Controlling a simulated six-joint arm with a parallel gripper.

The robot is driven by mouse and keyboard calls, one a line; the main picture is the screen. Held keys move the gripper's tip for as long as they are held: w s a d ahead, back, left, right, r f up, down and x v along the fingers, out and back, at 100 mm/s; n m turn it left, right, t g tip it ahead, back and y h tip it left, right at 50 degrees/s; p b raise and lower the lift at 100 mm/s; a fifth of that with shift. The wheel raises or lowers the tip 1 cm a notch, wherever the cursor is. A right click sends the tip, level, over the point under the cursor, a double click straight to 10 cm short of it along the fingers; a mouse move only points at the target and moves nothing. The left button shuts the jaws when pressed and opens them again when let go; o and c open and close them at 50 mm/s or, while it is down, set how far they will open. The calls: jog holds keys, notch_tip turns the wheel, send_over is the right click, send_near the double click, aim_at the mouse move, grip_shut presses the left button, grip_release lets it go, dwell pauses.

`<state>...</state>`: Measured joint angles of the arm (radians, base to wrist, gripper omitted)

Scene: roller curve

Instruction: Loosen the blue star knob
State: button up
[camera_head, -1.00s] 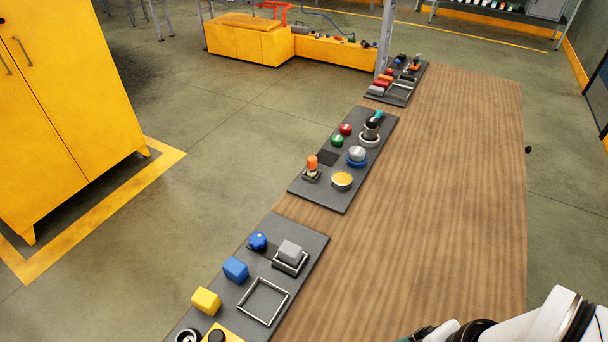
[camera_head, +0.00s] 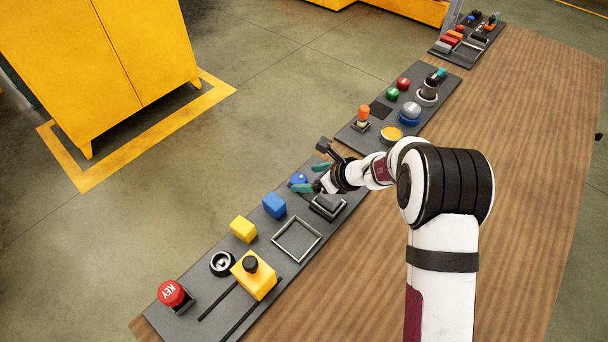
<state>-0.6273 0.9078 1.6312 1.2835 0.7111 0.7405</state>
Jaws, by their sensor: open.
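The blue star knob (camera_head: 299,179) sits at the far end of the nearest dark panel, close to its left edge. My gripper (camera_head: 311,177) is open at the knob, with one teal fingertip just below it in the picture and the other above and to its right. The knob's right part is close to or behind the fingers. I cannot tell whether a finger touches it. Nothing is held.
A grey block switch (camera_head: 328,204) stands right beside my gripper. A blue block (camera_head: 274,205), a yellow block (camera_head: 243,229), a metal frame (camera_head: 297,239), a yellow lever box (camera_head: 254,276) and a red KEY button (camera_head: 171,293) share the panel. The wooden table's right side is clear.

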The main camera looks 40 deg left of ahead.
aim_at(299, 179)
jog(key=shift+x, duration=1.75)
grip_shut()
